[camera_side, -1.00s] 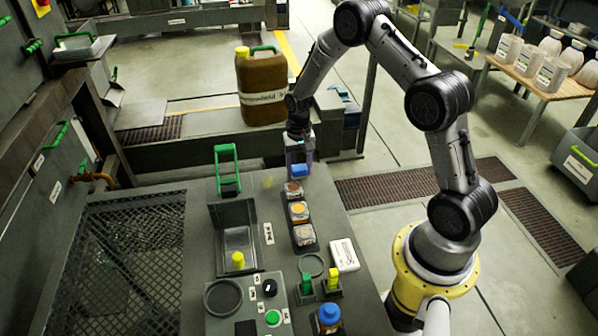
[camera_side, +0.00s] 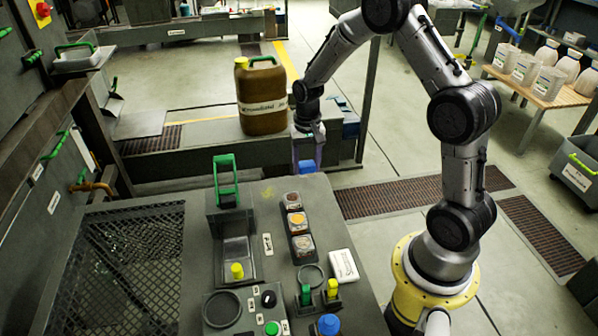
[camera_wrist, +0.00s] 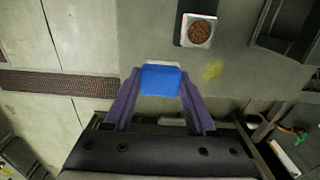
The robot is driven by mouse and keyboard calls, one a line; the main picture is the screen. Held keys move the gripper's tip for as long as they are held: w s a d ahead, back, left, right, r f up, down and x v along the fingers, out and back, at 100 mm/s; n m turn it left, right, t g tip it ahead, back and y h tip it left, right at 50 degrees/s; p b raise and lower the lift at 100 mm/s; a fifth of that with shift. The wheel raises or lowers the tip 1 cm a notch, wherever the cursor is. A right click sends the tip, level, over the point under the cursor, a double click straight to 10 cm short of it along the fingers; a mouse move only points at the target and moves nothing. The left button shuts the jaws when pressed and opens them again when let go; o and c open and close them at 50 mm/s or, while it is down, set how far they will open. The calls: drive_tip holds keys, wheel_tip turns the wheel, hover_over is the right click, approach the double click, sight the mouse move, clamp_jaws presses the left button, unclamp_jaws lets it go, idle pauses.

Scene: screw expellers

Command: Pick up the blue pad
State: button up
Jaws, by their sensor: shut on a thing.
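The blue pad (camera_wrist: 160,80) is held between the two purple fingers of my gripper (camera_wrist: 158,88) in the wrist view, with a pale strip along its far edge. In the side view my gripper (camera_side: 307,157) points down near the far right corner of the grey table, and a blue bit of the pad (camera_side: 306,165) shows between the fingers. The fingers hide part of the pad. Its height above the table is hard to tell.
Several small sample dishes (camera_side: 299,219) stand in a row on the table (camera_side: 262,200), nearer the camera. A brown jug (camera_side: 262,98) stands on a ledge behind. The floor right of the table is open.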

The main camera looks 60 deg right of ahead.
drive_tip(key=s+a+r, duration=0.3)
drive_tip(key=s+r, duration=0.2)
drive_tip(key=s, duration=0.4)
drive_tip(key=shift+s+a+r, duration=0.15)
drive_tip(key=shift+s, duration=0.2)
